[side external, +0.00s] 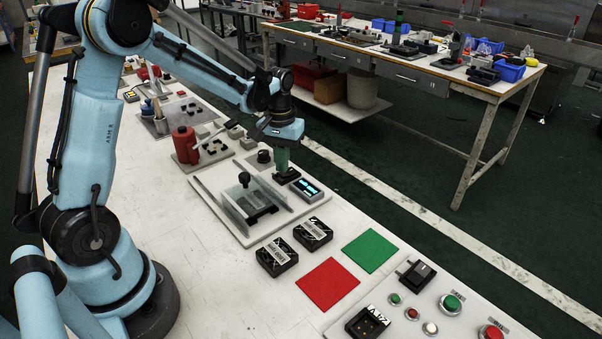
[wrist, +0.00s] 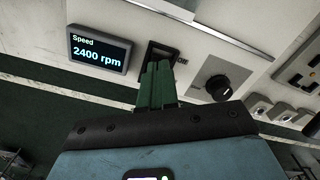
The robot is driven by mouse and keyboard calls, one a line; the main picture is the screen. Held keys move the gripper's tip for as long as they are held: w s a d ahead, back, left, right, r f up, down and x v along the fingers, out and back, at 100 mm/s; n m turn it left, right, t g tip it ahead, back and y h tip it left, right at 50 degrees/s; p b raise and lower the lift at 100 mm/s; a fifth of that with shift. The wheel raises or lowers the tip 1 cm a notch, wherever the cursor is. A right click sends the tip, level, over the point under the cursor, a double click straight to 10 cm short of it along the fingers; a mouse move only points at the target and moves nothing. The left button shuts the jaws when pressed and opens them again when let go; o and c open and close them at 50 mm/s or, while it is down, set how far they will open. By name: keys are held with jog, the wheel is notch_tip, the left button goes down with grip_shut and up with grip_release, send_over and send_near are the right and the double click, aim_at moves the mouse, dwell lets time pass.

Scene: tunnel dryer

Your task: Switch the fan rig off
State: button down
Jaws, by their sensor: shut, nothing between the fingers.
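The fan rig is a pale panel (side external: 208,189) with clear upright guards (side external: 236,217) around a dark device in the side view. Its display (side external: 307,189) is lit; in the wrist view the display (wrist: 99,50) reads "Speed 2400 rpm". A black-framed switch (wrist: 158,50) is beside the display, partly hidden by my fingers, so I cannot tell its position. A black knob (wrist: 215,85) is on the other side; it also shows in the side view (side external: 264,156). My gripper (side external: 284,170) is shut and empty, its green fingertips (wrist: 157,66) at the switch. I cannot tell whether they touch it.
Two black boxes (side external: 277,257) (side external: 313,234), a red square (side external: 327,285) and a green square (side external: 370,250) lie nearby on the white table. A button panel (side external: 440,315) is at the front right. A red bottle (side external: 185,145) stands behind the rig.

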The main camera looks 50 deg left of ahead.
jog(key=shift+f, duration=0.6)
dwell(0.3)
jog(key=shift+r, duration=3.5)
jog(key=s+d+r+m+t, duration=0.4)
jog(key=s+d+m+t, duration=0.2)
jog(key=s+d, duration=0.5)
jog(key=shift+s+d+t, duration=0.25)
jog(key=shift+s+t, duration=0.05)
jog(key=shift+t, duration=0.3)
